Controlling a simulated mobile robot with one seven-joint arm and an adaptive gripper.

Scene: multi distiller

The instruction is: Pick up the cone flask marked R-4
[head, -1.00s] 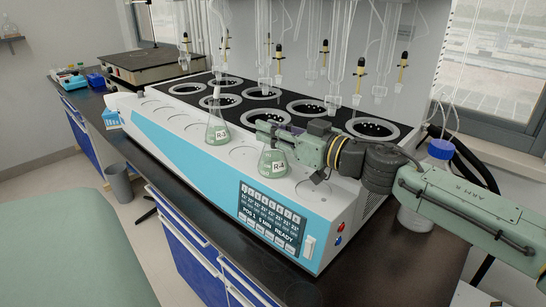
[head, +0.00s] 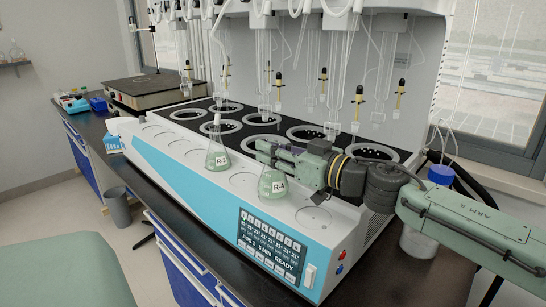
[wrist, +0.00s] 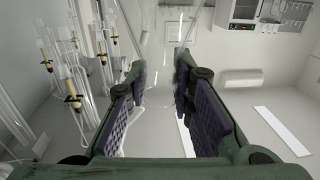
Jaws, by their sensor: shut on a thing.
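The cone flask marked R-4 (head: 272,186) shows in the head view as clear glass with green contents and a white label. It is upright over the front right of the white heating unit (head: 185,150). My gripper (head: 268,152) reaches in from the right and is shut on the flask's neck. The flask seems to hang slightly above the unit's top, though the gap is hard to see. In the wrist view, the padded fingers (wrist: 160,100) stand apart with faint clear glass between them. The flask's body is hidden there.
A similar flask marked R-3 (head: 217,158) stands just left of R-4. Black-topped ring wells (head: 310,134) lie behind, under hanging glassware and yellow-black droppers (head: 360,98). A blue-capped bottle (head: 440,174) stands near my arm.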

